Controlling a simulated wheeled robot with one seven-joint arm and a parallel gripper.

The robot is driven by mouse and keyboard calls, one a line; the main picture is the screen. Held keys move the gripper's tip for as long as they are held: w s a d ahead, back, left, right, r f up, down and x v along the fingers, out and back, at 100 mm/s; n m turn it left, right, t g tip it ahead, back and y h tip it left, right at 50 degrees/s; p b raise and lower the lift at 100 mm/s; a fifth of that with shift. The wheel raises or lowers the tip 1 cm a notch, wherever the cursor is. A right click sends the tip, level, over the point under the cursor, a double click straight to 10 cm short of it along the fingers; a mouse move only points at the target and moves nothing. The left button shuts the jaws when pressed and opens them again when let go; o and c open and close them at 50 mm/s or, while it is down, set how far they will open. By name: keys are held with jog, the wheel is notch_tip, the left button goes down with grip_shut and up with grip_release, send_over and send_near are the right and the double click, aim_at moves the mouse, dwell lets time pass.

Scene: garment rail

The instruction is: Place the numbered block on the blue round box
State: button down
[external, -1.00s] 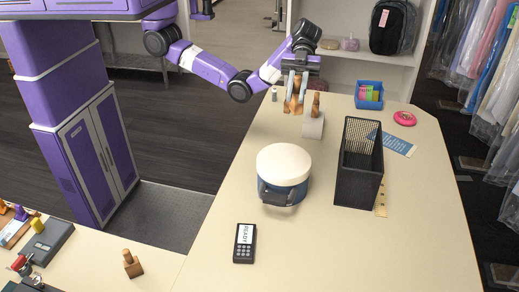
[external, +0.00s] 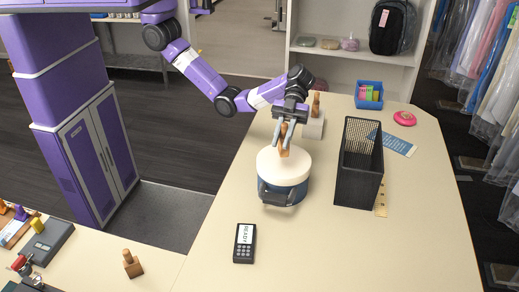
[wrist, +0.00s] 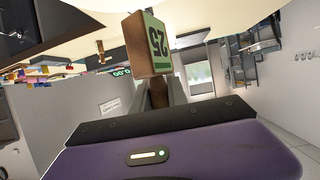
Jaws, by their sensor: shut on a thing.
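The numbered block (wrist: 148,45) is brown with a green label that reads 25, upside down in the wrist view. My gripper (external: 284,138) is shut on it, and it shows as a small brown piece (external: 284,150) in the external view. My gripper and the block are over the back part of the lid. I cannot tell whether the block touches the lid.
A black mesh bin (external: 358,180) stands right of the box. A grey block with a brown peg (external: 314,122) stands behind it. A black keypad device (external: 244,243) lies in front. A blue tray (external: 369,96) and a pink ring (external: 404,118) are at the back right.

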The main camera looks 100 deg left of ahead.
aim_at(282, 151)
jog(key=shift+f+p, duration=0.35)
jog(key=shift+f, duration=1.95)
jog(key=shift+f, duration=0.1)
jog(key=c, duration=1.3)
grip_release()
jog(key=shift+w+a+r, duration=0.1)
jog(key=shift+a+r, duration=0.1)
jog(key=shift+a, duration=0.2)
jog(key=b+v, duration=0.3)
jog(key=v, duration=0.8)
jog(key=shift+a, duration=0.1)
